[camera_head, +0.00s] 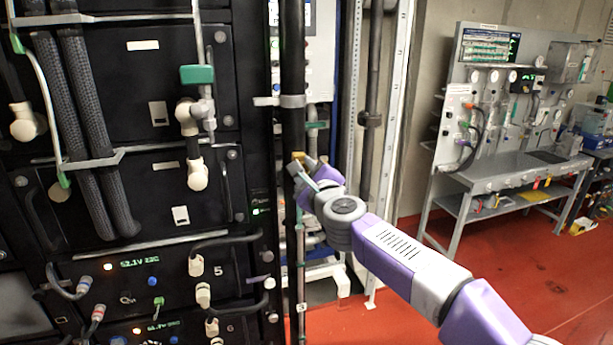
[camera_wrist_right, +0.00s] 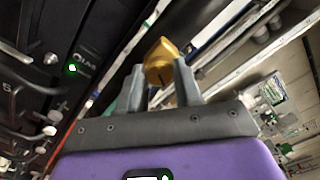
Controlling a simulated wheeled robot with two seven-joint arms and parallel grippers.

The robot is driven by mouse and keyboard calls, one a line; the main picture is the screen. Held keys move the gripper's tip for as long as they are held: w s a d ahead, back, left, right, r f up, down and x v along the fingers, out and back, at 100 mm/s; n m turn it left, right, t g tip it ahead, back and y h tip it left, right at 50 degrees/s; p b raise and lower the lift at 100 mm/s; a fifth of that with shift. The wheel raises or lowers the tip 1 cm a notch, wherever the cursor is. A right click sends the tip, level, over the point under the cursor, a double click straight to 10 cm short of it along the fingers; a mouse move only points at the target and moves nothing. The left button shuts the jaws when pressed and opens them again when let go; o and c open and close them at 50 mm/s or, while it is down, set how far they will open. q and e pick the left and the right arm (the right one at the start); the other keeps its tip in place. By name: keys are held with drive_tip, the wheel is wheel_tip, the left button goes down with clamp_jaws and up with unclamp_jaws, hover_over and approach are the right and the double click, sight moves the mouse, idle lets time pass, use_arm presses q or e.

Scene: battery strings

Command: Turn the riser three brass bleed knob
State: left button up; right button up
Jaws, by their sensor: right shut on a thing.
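The brass bleed knob (camera_wrist_right: 161,62) shows in the right wrist view, with a dark slot line on its face. My right gripper (camera_wrist_right: 160,80) has its two grey fingers on either side of the knob and is shut on it. In the head view my purple right arm reaches in from the right, and the right gripper (camera_head: 303,175) is at the dark vertical riser pipe (camera_head: 292,60). A small part of the brass knob (camera_head: 298,156) shows there; the rest is hidden by the gripper. I cannot read a riser number. My left gripper is not in view.
Black battery racks (camera_head: 150,80) with hoses, white elbow fittings and a green-handled valve (camera_head: 197,75) stand to the left. Metal uprights and pipes rise behind the gripper. A grey workbench (camera_head: 515,170) stands at the right.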

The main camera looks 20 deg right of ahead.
drive_tip(key=m+b, duration=0.3)
drive_tip(key=m, duration=0.9)
drive_tip(key=shift+a+m, duration=0.1)
drive_tip(key=shift+m, duration=0.2)
idle(0.4)
drive_tip(key=o, duration=1)
drive_tip(key=shift+o, duration=0.2)
drive_tip(key=shift+b, duration=0.3)
drive_tip(key=s+b, duration=0.1)
drive_tip(key=s, duration=0.6)
drive_tip(key=shift+s, duration=0.3)
